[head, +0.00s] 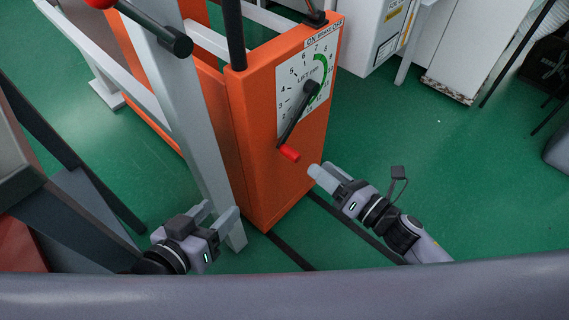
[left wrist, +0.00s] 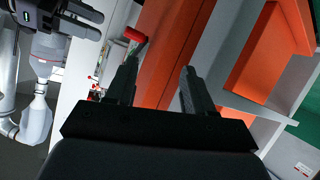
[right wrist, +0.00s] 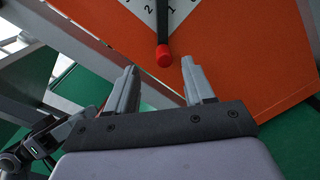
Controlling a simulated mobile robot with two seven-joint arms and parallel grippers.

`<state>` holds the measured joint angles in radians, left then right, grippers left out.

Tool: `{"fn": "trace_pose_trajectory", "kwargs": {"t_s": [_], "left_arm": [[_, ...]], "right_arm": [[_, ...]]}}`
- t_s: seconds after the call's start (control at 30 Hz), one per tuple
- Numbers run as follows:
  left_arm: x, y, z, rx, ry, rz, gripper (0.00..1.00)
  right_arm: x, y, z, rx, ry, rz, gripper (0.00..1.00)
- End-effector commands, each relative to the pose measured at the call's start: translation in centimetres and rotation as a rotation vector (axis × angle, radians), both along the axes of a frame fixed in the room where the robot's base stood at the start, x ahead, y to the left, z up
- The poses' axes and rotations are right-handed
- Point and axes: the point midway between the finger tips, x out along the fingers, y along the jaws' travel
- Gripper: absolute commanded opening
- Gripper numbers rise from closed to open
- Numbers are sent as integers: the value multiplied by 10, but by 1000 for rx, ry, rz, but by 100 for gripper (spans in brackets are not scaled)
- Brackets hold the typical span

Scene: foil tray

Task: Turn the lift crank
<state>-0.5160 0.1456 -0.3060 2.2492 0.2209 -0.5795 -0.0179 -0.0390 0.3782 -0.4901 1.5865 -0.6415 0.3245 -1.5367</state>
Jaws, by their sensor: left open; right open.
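The lift crank (head: 299,114) is a black arm on the dial plate (head: 305,72) of an orange box, pointing down and slightly left. Its red handle (head: 289,153) is at the lower end. My right gripper (head: 322,172) is open and empty, just right of and below the red handle, apart from it. In the right wrist view the red handle (right wrist: 164,56) is ahead, above the gap between the fingers. My left gripper (head: 217,213) is open and empty, low beside the grey post. In the left wrist view the red handle (left wrist: 134,35) shows beyond the left finger.
The orange box (head: 262,150) stands upright on the green floor. A grey post (head: 193,120) rises left of it, close to my left gripper. A white cabinet (head: 372,30) stands behind at the right. The green floor (head: 450,150) right of the box is clear.

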Motion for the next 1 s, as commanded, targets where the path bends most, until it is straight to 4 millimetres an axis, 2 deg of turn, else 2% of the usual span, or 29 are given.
{"fn": "trace_pose_trajectory", "kwargs": {"t_s": [0.03, 0.13, 0.3, 0.7, 1.0], "left_arm": [[0, -2, -9, -7, -5, -5, 53], [0, -4, -10, -15, -7, -12, 53], [1, -7, -9, -24, -9, -17, 53], [3, -14, -11, -70, -8, -32, 53], [3, -16, -10, -84, -4, -35, 53]], "right_arm": [[2, 2, -12, -42, -41, 20, 53], [3, 4, -16, -99, -99, 48, 53], [9, 12, -16, -126, -128, 61, 53], [46, 49, -16, -122, -124, 59, 53], [53, 56, -15, -123, -121, 57, 53]]}}
